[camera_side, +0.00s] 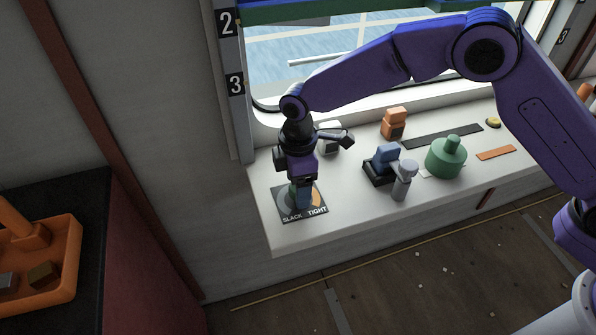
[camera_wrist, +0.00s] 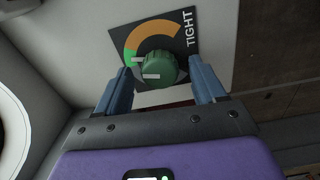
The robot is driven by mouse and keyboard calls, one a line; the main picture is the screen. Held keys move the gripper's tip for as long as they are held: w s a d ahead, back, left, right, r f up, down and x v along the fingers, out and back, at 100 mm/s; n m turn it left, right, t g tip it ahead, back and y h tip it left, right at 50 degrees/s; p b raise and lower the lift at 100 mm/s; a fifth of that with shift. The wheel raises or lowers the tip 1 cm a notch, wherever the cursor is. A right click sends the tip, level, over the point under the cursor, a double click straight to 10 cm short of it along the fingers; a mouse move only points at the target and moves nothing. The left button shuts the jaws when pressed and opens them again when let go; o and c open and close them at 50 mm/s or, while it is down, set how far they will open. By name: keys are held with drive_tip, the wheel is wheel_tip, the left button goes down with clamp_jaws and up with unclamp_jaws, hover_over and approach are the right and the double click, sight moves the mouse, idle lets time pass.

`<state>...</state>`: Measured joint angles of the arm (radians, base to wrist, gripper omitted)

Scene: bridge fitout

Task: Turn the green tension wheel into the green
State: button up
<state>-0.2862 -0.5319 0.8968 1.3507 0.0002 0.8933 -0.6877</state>
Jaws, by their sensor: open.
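The green tension wheel (camera_wrist: 158,69) is a ribbed knob on a dark dial plate (camera_wrist: 184,22). The plate carries an arc with grey, orange and green parts and the word TIGHT. White marks show on the wheel and beside it, toward the left, near the green part of the arc. In the side view the plate (camera_side: 322,213) reads SLACK and TIGHT, and my gripper mostly hides the wheel. My gripper (camera_wrist: 164,75) points down with one blue finger on each side of the wheel. It is open, with small gaps visible between fingers and wheel.
On the white ledge (camera_side: 278,236) to the right stand a blue and black clamp-like device (camera_side: 384,160), a grey cylinder (camera_side: 403,182), a green round-topped object (camera_side: 446,158) and an orange block (camera_side: 395,122). An orange tray (camera_side: 66,262) lies on the left. The ledge's front edge is near the plate.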

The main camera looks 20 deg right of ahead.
wheel_tip(320, 180, up, 18)
drive_tip(key=shift+f, duration=0.25)
idle(0.6)
drive_tip(key=s+d+f+m, duration=0.2)
drive_tip(key=s+d, duration=1.2)
drive_tip(key=d, duration=0.2)
drive_tip(key=s+d+f+m, duration=0.2)
drive_tip(key=s+d, duration=1.2)
drive_tip(key=d, duration=0.2)
drive_tip(key=shift+s+d+m, duration=0.3)
drive_tip(key=shift+s+d, duration=0.05)
drive_tip(key=shift+d, duration=0.05)
